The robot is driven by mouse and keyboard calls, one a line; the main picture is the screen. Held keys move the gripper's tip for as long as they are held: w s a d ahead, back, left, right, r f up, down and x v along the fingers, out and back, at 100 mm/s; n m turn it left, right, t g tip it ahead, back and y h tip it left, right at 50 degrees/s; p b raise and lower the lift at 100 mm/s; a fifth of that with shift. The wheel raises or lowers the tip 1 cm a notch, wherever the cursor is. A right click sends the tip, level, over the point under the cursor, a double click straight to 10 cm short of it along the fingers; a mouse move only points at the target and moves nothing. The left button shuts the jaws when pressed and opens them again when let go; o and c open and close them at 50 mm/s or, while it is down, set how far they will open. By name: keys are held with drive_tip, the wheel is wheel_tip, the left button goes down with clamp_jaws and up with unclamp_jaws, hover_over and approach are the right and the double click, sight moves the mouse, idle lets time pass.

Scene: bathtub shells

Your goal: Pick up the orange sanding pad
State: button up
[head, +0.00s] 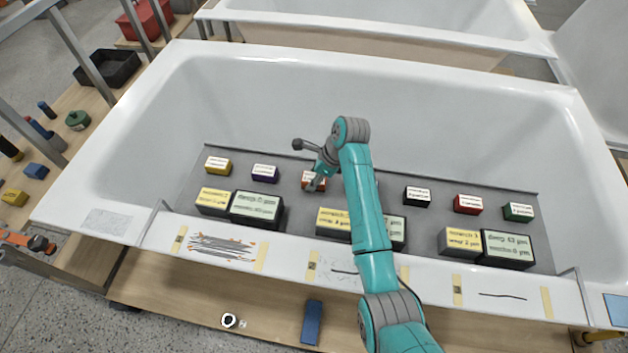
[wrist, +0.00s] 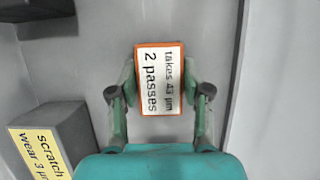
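The orange sanding pad (wrist: 159,78) is a small block with a white label reading "takes 43 µm, 2 passes". In the wrist view it sits between the two fingers of my gripper (wrist: 160,72). The fingers press against its left and right sides with no visible gap. In the head view my gripper (head: 316,178) is over the grey tray, and the pad (head: 310,187) shows partly behind it. I cannot tell whether the pad is lifted off the tray.
The grey tray (head: 290,220) lies across the white bathtub shell (head: 250,85). Yellow (head: 217,167), purple (head: 264,174), black (head: 416,197), red (head: 467,205) and green (head: 517,212) labelled blocks stand in the same row. Larger labelled blocks (head: 255,208) stand nearer the front rim.

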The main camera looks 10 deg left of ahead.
drive_tip(key=c, duration=0.5)
wheel_tip(320, 180, up, 10)
drive_tip(key=shift+r, duration=0.1)
